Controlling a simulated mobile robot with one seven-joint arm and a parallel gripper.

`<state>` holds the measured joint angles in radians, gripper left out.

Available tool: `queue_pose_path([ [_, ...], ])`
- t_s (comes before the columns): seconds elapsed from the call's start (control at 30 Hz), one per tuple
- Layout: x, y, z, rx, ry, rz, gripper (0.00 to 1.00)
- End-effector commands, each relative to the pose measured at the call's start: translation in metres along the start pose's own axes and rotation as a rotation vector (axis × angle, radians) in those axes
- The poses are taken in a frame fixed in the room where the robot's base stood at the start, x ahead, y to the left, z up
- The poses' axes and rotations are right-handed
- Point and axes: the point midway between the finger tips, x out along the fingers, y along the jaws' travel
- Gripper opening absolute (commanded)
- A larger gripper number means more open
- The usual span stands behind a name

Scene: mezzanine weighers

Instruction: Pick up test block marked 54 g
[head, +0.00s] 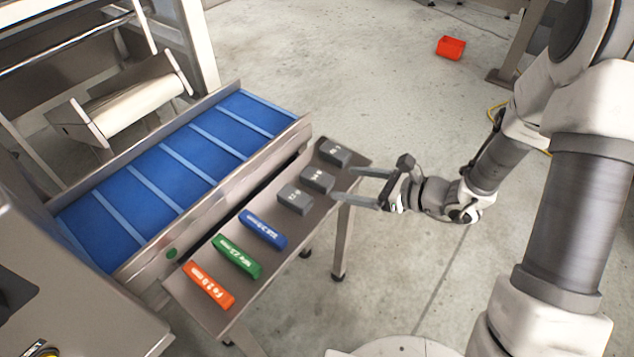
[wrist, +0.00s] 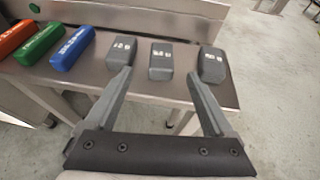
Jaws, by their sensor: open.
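Three dark grey test blocks with white markings lie in a row on a narrow steel shelf (head: 222,320). The near block (head: 295,199) is left in the wrist view (wrist: 121,50). The middle block (head: 318,180) is in the centre there (wrist: 160,62), and the far block (head: 335,152) is at the right (wrist: 212,66). Each marking seems to end in "g", but the numbers are too small to read surely, so I cannot tell which is 54 g. My gripper (head: 343,184) is open and empty at the shelf's edge. In the wrist view its fingertips (wrist: 158,78) point toward the middle block, one to each side.
Blue (head: 263,229), green (head: 237,257) and orange (head: 209,285) bars lie on the same shelf. A blue belt conveyor (head: 165,180) with a raised steel side runs behind it. A red bin (head: 451,47) stands on the floor.

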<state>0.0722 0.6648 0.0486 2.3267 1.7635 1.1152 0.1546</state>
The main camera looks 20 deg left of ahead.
Motion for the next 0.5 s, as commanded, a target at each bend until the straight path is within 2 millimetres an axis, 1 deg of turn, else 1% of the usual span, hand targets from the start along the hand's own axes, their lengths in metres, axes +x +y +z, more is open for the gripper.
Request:
queue_pose_path([
  [0.03,0.013,0.001,-0.002,-0.002,-0.001,0.005,0.88],
  [0.13,0.03,0.001,-0.002,-0.002,0.0,0.004,0.88],
  [0.23,0.041,0.001,-0.001,-0.001,0.0,0.003,0.88],
  [0.4,0.051,0.0,0.0,-0.001,0.0,0.001,0.88],
  [0.47,0.058,-0.001,-0.001,-0.003,0.0,0.003,0.88],
  [0.5,0.064,-0.001,-0.001,-0.004,-0.001,0.004,0.88],
])
